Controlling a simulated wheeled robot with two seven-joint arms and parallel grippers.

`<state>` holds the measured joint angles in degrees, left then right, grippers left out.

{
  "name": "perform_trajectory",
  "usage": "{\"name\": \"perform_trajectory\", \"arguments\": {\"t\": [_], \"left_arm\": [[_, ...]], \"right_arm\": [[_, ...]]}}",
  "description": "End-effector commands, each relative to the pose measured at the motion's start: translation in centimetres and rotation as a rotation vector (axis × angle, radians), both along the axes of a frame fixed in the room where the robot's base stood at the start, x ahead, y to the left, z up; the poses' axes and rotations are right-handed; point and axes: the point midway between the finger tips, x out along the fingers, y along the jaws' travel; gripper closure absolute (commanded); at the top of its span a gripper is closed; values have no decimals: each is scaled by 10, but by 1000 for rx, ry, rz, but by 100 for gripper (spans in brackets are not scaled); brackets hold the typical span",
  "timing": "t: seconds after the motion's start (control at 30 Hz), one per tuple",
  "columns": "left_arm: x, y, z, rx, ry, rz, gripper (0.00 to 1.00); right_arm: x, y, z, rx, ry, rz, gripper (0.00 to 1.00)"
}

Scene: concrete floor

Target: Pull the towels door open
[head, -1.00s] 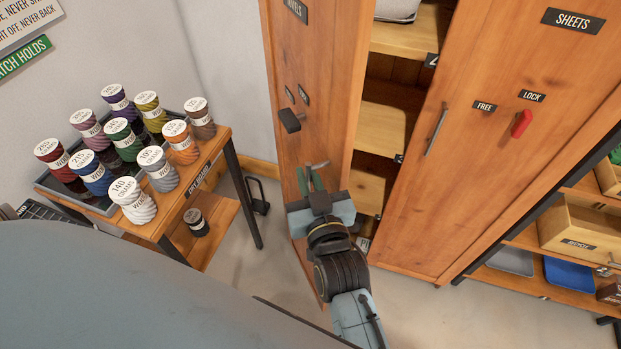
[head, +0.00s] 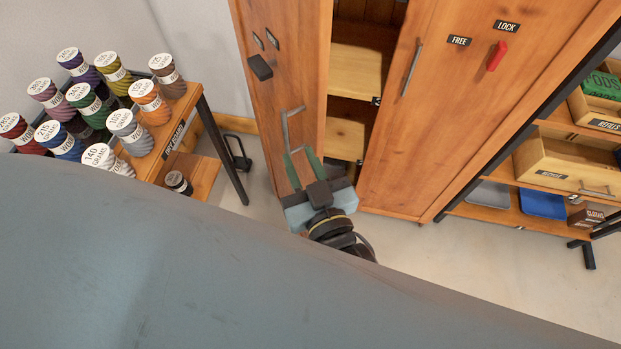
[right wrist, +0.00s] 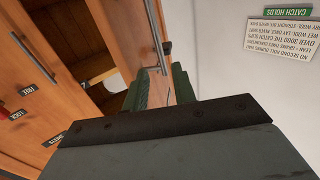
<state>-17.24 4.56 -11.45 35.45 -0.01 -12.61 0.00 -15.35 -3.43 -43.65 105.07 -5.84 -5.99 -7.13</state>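The towels door (head: 287,60) is the wooden left door of the cabinet and stands swung open, with shelves showing beside it. Its grey bar handle (head: 287,128) is low on the door, and a dark latch knob (head: 260,68) is higher up. My right gripper (head: 304,160) is at the handle's lower end, its green fingers spread apart. In the right wrist view, the handle (right wrist: 157,32) runs down toward the gap between the fingers (right wrist: 163,82); I see no grip on it. My left gripper is not in view.
The sheets door (head: 425,110) to the right is closed, with a red lock knob (head: 497,56). A dye board table (head: 205,135) with several wool spools stands left. A shelf unit with drawers (head: 560,170) is at right. Bare floor (head: 470,250) lies in front.

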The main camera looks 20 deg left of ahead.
Motion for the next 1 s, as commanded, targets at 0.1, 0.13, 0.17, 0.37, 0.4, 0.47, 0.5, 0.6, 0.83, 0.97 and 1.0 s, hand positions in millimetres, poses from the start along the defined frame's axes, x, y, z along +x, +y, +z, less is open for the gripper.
{"name": "perform_trajectory", "arguments": {"t": [0.1,0.13,0.17,0.37,0.4,0.47,0.5,0.6,0.83,0.97,1.0], "left_arm": [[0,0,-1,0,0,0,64],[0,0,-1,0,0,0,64],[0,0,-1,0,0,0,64],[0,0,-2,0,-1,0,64],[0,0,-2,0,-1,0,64],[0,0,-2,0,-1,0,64],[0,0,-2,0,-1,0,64],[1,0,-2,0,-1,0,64],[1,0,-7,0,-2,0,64],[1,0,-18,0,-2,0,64],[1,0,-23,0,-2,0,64]], "right_arm": [[-17,-15,-1,-1,1,1,73],[-21,-18,-1,-1,1,1,73],[-23,-20,-1,-1,1,1,73],[-33,-29,0,-1,-1,0,73],[-33,-29,0,0,-1,0,73],[-33,-30,0,0,-1,0,73],[-33,-29,0,0,-1,0,73],[-33,-29,0,0,-1,0,73],[-28,-37,-52,-66,71,-12,100],[-27,-67,-159,-198,232,-47,100],[-30,-82,-199,-245,299,-64,100]]}}
